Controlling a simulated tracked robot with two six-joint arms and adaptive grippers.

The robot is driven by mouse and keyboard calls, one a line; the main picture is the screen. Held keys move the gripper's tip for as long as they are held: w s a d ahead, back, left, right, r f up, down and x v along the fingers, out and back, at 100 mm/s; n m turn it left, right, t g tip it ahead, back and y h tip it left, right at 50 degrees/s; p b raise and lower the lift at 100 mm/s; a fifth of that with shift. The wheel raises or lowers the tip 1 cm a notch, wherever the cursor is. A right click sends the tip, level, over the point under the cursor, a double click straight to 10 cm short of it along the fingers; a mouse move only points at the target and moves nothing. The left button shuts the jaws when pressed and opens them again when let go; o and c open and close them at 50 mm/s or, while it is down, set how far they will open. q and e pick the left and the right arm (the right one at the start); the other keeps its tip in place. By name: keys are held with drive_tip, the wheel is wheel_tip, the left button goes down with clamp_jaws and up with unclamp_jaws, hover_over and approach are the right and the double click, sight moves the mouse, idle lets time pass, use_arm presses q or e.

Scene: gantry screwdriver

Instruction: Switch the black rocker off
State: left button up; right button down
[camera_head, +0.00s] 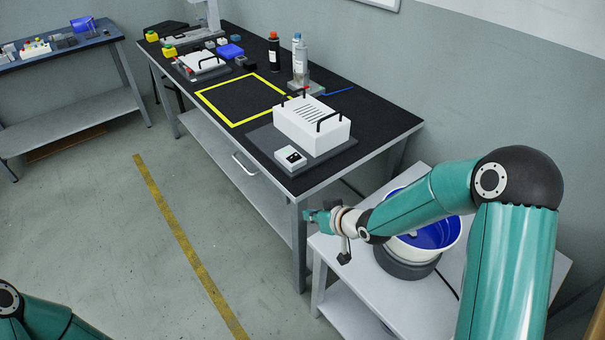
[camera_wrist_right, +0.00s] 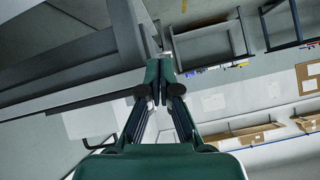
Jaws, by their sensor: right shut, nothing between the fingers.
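A small white switch box (camera_head: 290,157) sits on the near end of the grey base plate on the black-topped workbench. A dark rocker (camera_head: 293,157) shows on its face; which way it is tipped is too small to tell. My right gripper (camera_head: 308,215) is beside the bench's near corner, below and to the right of the switch box and apart from it. In the right wrist view the gripper (camera_wrist_right: 158,68) has its fingers together with nothing between them. Of my left arm only a part shows at the bottom left; its gripper is out of view.
A white slotted box (camera_head: 313,121) with black handles stands behind the switch box. Bottles (camera_head: 300,58) stand farther back, beside a yellow-taped square (camera_head: 238,121). A low grey table (camera_head: 335,262) with a blue-lined white bowl (camera_head: 452,235) lies under my right arm.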

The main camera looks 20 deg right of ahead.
use_arm(q)
wheel_tip(320, 180, down, 7)
drive_tip(key=b, duration=0.4)
drive_tip(key=shift+b, duration=0.4)
use_arm(e)
drive_tip(key=w+d+r+n+t, duration=0.1)
drive_tip(key=w+d+r+t, duration=0.1)
drive_tip(key=r, duration=0.4)
drive_tip(key=w+d+r+n+t, duration=0.2)
drive_tip(key=w+d+r, duration=0.1)
drive_tip(key=r, duration=0.4)
drive_tip(key=shift+w+d+n+t, duration=0.3)
drive_tip(key=shift+w+d, duration=0.1)
drive_tip(key=shift+w, duration=0.5)
hover_over(294, 157)
drive_tip(key=s+d, duration=0.2)
drive_tip(key=shift+w+a+f, duration=0.1)
drive_tip(key=shift+a+f, duration=0.1)
drive_tip(key=shift+f, duration=1.05)
drive_tip(key=f, duration=0.2)
drive_tip(key=shift+d+f+b, duration=0.25)
drive_tip(key=shift+f+b, duration=0.1)
drive_tip(key=shift+d+f, duration=0.1)
drive_tip(key=shift+f, duration=0.5)
use_arm(q)
drive_tip(key=shift+f, duration=0.55)
drive_tip(key=shift+r, duration=0.1)
